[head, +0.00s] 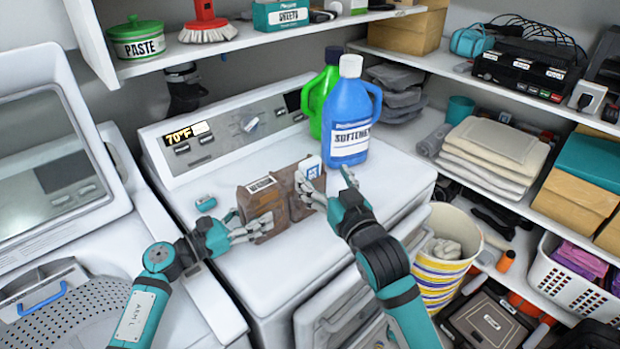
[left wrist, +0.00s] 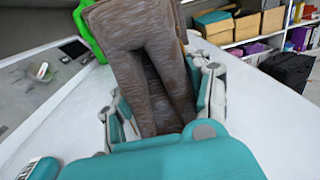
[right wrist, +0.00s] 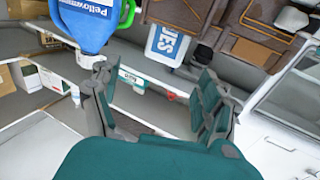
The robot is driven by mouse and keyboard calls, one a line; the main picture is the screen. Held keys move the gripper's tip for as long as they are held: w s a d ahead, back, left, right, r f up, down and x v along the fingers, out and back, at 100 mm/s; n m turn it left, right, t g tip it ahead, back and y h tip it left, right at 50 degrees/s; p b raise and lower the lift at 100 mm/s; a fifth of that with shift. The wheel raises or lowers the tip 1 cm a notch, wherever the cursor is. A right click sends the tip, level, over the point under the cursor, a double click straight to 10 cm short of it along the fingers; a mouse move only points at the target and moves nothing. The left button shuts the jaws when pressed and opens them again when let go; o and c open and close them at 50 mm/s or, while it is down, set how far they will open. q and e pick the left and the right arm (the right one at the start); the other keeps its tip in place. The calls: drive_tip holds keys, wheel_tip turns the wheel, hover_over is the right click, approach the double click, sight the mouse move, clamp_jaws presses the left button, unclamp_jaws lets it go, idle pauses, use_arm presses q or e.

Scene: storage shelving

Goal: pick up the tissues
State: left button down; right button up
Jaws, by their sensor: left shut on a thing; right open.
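The tissues (head: 308,167) are a small white pack with a blue label, standing on the white machine top against a brown wrinkled item (head: 272,203). They also show in the right wrist view (right wrist: 168,44), beyond the fingertips. My right gripper (head: 328,187) is open and empty, close to the pack at its front right; whether it touches cannot be told. My left gripper (head: 248,226) is shut on the brown item, which fills the space between its fingers in the left wrist view (left wrist: 150,75). The pack's lower part is partly hidden by my right gripper's fingers.
A blue softener bottle (head: 348,120) and a green bottle (head: 322,95) stand just behind the tissues. A small teal object (head: 206,203) lies left of the brown item. A striped bin (head: 440,275) stands right of the machine. A shelf (head: 250,40) overhangs the back.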

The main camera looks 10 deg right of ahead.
sight(312, 165)
drive_tip(key=shift+f+x, duration=0.2)
drive_tip(key=shift+x, duration=1.55)
drive_tip(key=shift+f+x, duration=0.15)
drive_tip(key=shift+x, duration=1.6)
drive_tip(key=shift+a, duration=0.15)
drive_tip(key=c, duration=1)
wheel_tip(312, 165, up, 10)
drive_tip(key=shift+r, duration=0.1)
drive_tip(key=shift+c, duration=0.2)
use_arm(q)
drive_tip(key=shift+c, duration=2.3)
unclamp_jaws()
